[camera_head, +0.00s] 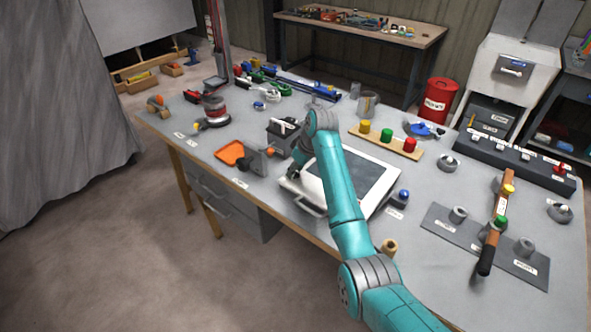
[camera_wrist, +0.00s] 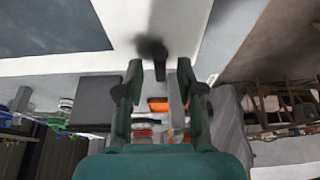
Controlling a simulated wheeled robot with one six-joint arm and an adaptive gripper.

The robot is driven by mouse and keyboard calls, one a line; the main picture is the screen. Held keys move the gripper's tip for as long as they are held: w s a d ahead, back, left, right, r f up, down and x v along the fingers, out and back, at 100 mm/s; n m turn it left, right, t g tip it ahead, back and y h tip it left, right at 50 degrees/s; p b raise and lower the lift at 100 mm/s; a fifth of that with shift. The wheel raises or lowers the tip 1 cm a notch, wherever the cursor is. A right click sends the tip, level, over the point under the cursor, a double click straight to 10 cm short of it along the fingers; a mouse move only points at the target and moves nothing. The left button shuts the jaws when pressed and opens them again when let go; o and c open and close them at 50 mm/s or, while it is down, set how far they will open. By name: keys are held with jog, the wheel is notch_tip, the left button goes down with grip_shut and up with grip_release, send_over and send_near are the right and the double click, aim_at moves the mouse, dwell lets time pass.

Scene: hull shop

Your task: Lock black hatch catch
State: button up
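The white-framed hatch (camera_head: 381,207) with a dark grey panel lies on the workbench, partly covered by my arm; its pale frame also shows in the wrist view (camera_wrist: 115,12). The black hatch catch (camera_wrist: 152,48) stands out from the frame, with a rounded head and a narrow bar. It lies just ahead of and between my fingertips in the wrist view. My gripper (camera_wrist: 160,75) is open, its two dark fingers apart with a gap on each side of the bar. In the head view my gripper (camera_head: 294,170) is over the hatch's left side, where the catch is hidden.
An orange tray (camera_head: 230,152) and a grey clamp-like tool (camera_head: 258,163) lie left of the hatch. A board with yellow, green and red buttons (camera_head: 387,137) stands behind it. A blue-domed item (camera_head: 403,195) sits close on the right. The bench front edge is near.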

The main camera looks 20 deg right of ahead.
jog(key=shift+f, duration=0.15)
grip_shut()
jog(key=shift+a+m, duration=0.1)
jog(key=shift+m, duration=0.2)
jog(key=m+h, duration=0.1)
jog(key=m, duration=0.2)
jog(key=shift+a+t+h, duration=0.1)
jog(key=shift+t+h, duration=0.2)
jog(key=m+h, duration=0.1)
jog(key=m, duration=0.4)
jog(key=shift+a+h, duration=0.1)
jog(key=shift+h, duration=0.3)
jog(key=m+h, duration=0.2)
jog(key=m, duration=0.3)
jog(key=shift+a+m+g+h, duration=0.1)
jog(key=shift+m+g+h, duration=0.25)
jog(key=shift+m, duration=0.7)
jog(key=shift+m+g+h, duration=0.15)
jog(key=shift+m+g, duration=0.3)
jog(key=shift+m, duration=0.6)
